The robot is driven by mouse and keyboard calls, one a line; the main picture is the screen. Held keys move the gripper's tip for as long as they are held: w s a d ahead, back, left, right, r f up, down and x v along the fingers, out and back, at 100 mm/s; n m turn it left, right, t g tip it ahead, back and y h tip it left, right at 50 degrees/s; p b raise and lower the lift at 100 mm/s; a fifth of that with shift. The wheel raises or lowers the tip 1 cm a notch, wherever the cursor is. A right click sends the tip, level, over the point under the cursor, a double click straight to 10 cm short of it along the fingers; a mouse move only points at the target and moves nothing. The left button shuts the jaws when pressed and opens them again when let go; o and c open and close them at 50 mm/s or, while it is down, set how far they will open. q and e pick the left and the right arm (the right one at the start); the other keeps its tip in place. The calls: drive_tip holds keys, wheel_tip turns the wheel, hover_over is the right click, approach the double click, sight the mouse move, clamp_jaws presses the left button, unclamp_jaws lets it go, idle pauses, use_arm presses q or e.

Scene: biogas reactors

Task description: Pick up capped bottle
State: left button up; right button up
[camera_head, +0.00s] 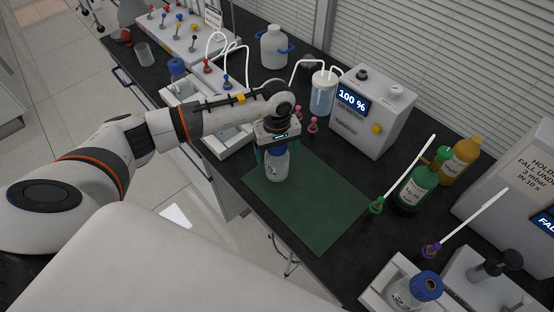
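A clear bottle with a blue cap and a white label (277,168) stands upright on the green mat (310,205), near its upper left part. My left gripper (278,156) is right above it, pointing down. Its teal fingers are spread to either side of the blue cap and look open, near the outer ends of the gripper body. Whether a finger touches the cap is hard to see. The gripper body hides the top of the cap. My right gripper is not in view. Another blue-capped bottle (417,291) stands in a white holder at the lower right.
A white box reading 100 % (369,112) stands behind the mat. Green (418,186) and amber (458,160) bottles stand to the right. A white tray (238,150) lies left of the gripper. The lower part of the mat is clear.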

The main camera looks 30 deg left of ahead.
use_arm(q)
drive_tip(key=c, duration=1.6)
drive_tip(key=shift+o, duration=0.2)
drive_tip(key=shift+w+r, duration=0.1)
